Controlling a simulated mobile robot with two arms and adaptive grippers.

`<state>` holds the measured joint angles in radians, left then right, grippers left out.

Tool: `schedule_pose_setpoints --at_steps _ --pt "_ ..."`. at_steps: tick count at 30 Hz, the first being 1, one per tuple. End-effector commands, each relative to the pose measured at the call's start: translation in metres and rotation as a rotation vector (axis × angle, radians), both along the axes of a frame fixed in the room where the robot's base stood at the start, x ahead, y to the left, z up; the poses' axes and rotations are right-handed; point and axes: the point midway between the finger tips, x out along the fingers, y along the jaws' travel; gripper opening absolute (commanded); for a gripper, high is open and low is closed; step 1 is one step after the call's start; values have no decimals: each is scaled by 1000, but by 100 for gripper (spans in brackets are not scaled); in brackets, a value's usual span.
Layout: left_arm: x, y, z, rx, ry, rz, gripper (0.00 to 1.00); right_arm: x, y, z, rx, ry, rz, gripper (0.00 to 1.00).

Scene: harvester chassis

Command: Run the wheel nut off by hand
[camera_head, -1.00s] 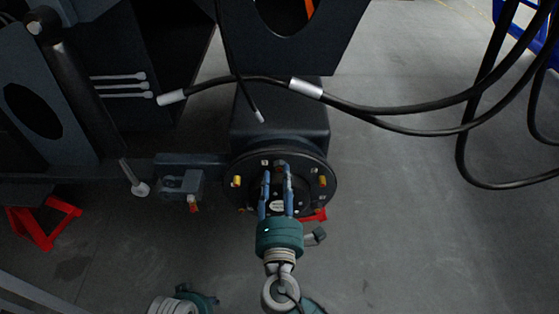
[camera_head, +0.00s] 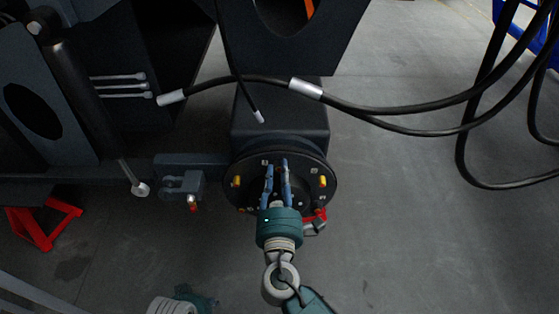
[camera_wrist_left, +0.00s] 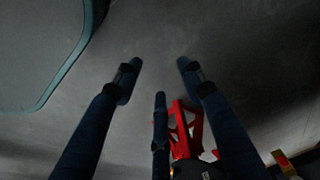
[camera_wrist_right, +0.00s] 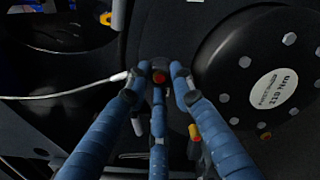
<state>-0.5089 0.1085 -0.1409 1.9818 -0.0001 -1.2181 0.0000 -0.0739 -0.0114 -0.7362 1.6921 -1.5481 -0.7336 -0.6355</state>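The round black wheel hub (camera_head: 306,200) faces me in the middle of the head view, with several yellow-ended studs around its rim. My right gripper (camera_head: 276,164) reaches up to the wheel nut at the top of the hub.
A black hose with a silver end (camera_head: 306,88) crosses above the hub. A bracket (camera_head: 178,184) stands left of the hub, and a red stand (camera_head: 45,224) is on the floor at far left. A white-labelled hub cover (camera_wrist_right: 274,89) is close to my right fingers. Floor at right is open.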

Motion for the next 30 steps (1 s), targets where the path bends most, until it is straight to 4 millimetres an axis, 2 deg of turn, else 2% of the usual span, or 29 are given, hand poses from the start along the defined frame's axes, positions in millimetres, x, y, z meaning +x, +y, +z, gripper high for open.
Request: schedule_pose_setpoints --at_steps 10,20,30 --pt "5 1 2 0 -11 -1 40 -2 0 1 -24 1 1 0" --pt "-17 3 -65 5 34 -8 40 -3 0 2 -216 1 2 0" --pt "-56 7 -121 7 71 -15 40 -4 1 2 -422 3 3 0"
